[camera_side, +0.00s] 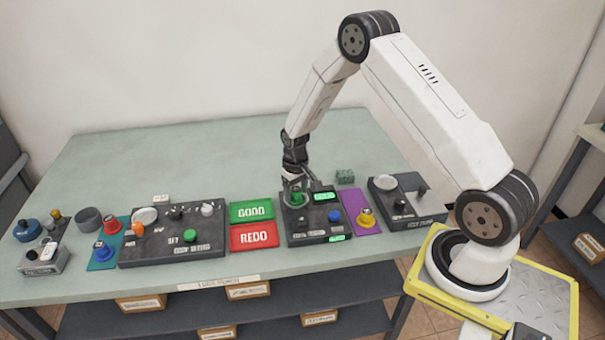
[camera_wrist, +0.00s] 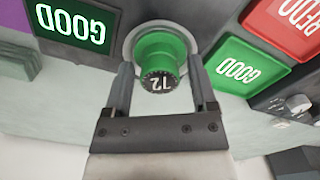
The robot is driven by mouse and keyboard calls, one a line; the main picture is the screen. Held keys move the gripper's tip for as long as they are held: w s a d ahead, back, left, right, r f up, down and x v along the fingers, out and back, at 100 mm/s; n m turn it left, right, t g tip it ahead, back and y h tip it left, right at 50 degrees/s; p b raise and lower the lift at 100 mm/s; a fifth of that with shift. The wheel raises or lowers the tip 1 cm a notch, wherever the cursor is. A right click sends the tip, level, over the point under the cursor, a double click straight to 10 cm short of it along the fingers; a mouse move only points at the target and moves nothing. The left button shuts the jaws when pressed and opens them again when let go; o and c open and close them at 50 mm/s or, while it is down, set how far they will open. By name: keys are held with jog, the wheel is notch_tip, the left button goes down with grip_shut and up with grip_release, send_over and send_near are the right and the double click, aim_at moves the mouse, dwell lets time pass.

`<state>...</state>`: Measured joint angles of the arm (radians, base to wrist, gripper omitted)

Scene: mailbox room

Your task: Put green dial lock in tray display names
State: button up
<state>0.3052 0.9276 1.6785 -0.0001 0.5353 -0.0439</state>
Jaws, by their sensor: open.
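The green dial lock (camera_wrist: 157,50), with a dark face marked 72, sits in a round grey seat on the dark test unit (camera_side: 307,226). In the side view the dial (camera_side: 297,198) is partly hidden by my gripper. My gripper (camera_side: 297,183) is open over the dial, and in the wrist view its fingers (camera_wrist: 160,75) stand on either side of it. I cannot tell if they touch it. The unit's lit display (camera_wrist: 70,24) reads GOOD. The green GOOD tray (camera_side: 251,211) lies left of the unit, above the red REDO tray (camera_side: 253,236). Both look empty.
A purple mat (camera_side: 351,198) with a yellow knob piece (camera_side: 366,217) lies right of the unit, beside a dark machine (camera_side: 405,207). A large dark console (camera_side: 172,240) stands left of the trays. The back of the bench (camera_side: 200,150) is clear.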

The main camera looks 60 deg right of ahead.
grip_shut()
jog(key=shift+r, duration=0.2)
jog(key=shift+r, duration=2.05)
jog(key=w+a, duration=0.6)
jog(key=w, duration=0.1)
jog(key=shift+a+f, duration=0.35)
jog(key=shift+f, duration=0.05)
